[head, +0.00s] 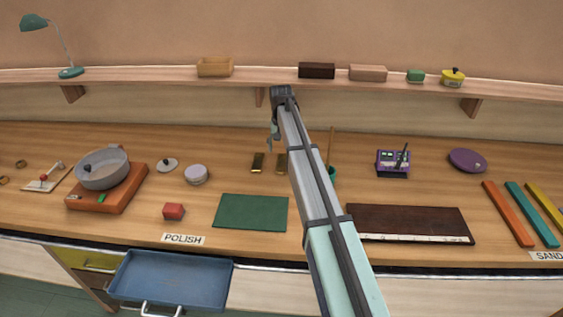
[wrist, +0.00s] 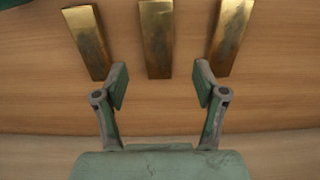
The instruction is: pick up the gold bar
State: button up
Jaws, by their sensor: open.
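Three gold bars lie side by side on the wooden worktop in the wrist view: a left one (wrist: 88,40), a middle one (wrist: 156,38) and a right one (wrist: 230,36). In the head view two gold bars show, one (head: 257,162) clear of my arm and one (head: 281,163) beside it; the third is not visible there, apparently behind my arm. My gripper (wrist: 160,85) is open and empty, its fingertips apart on either side of the middle bar's line. In the head view my gripper (head: 274,135) hangs above the worktop behind the bars.
A green mat (head: 250,212) lies in front of the bars. A shelf (head: 130,76) runs behind.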

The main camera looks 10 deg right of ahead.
aim_at(281, 162)
jog(key=shift+d+f+p, duration=0.15)
jog(key=shift+f+p, duration=1.25)
jog(key=shift+f, duration=1.8)
grip_shut()
